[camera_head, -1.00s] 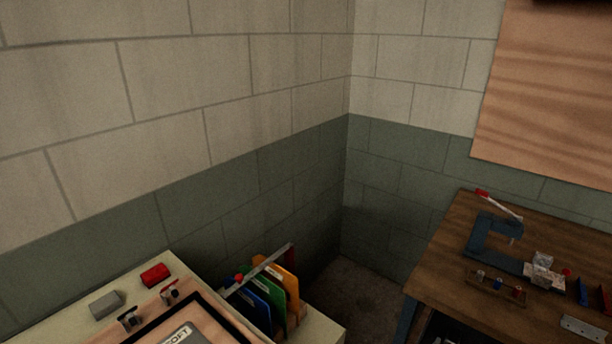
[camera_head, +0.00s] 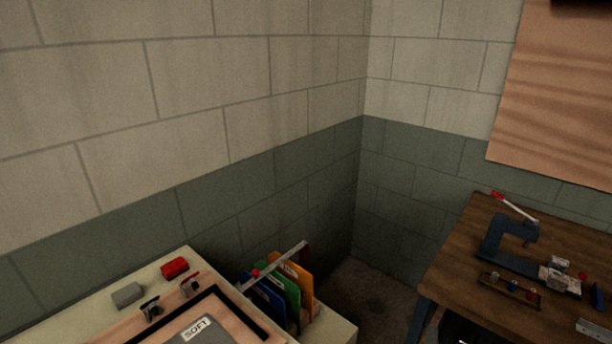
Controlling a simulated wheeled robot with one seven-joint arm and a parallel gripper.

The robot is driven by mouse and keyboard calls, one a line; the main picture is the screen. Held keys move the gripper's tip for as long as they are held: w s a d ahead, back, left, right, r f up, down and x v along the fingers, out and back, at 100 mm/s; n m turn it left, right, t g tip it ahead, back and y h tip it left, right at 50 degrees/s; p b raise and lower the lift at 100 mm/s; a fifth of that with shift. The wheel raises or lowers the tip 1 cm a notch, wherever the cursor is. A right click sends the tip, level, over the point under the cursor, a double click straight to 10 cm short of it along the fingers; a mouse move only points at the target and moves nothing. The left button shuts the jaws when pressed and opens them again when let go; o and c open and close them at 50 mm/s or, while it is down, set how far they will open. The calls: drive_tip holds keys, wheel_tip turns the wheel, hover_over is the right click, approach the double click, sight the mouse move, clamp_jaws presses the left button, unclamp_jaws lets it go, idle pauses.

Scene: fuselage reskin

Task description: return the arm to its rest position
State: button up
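Neither my arm nor my gripper shows in the head view. I cannot tell how the arm is posed or whether the gripper holds anything. The view looks into a room corner, with a pale bench (camera_head: 60,318) at the lower left and a wooden workbench (camera_head: 462,262) at the right.
The pale bench bears a red block (camera_head: 174,268), a grey block (camera_head: 127,295), a framed panel with a "SOFT" label (camera_head: 196,328) and a rack of coloured folders (camera_head: 290,288). A blue press (camera_head: 505,243) stands on the workbench. Bare floor (camera_head: 372,292) lies between the benches.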

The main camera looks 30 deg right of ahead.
drive_tip(key=s+a+r+m+t+y+b, duration=0.25)
drive_tip(key=a+m, duration=0.25)
drive_tip(key=a, duration=0.4)
drive_tip(key=s+a+r+m+t+y+b, duration=0.1)
drive_tip(key=s+a+m+t+y, duration=0.3)
drive_tip(key=a, duration=0.5)
drive_tip(key=s+a+r+m+y+b, duration=0.1)
drive_tip(key=s+a+m+y+b, duration=0.1)
drive_tip(key=s+a, duration=0.3)
drive_tip(key=s+a+r+m+y+b, duration=0.1)
drive_tip(key=s+a+m+b, duration=0.3)
drive_tip(key=s, duration=0.7)
drive_tip(key=shift+s+a+g+y, duration=0.25)
drive_tip(key=shift+a+g+y, duration=0.1)
drive_tip(key=shift+a+y, duration=0.3)
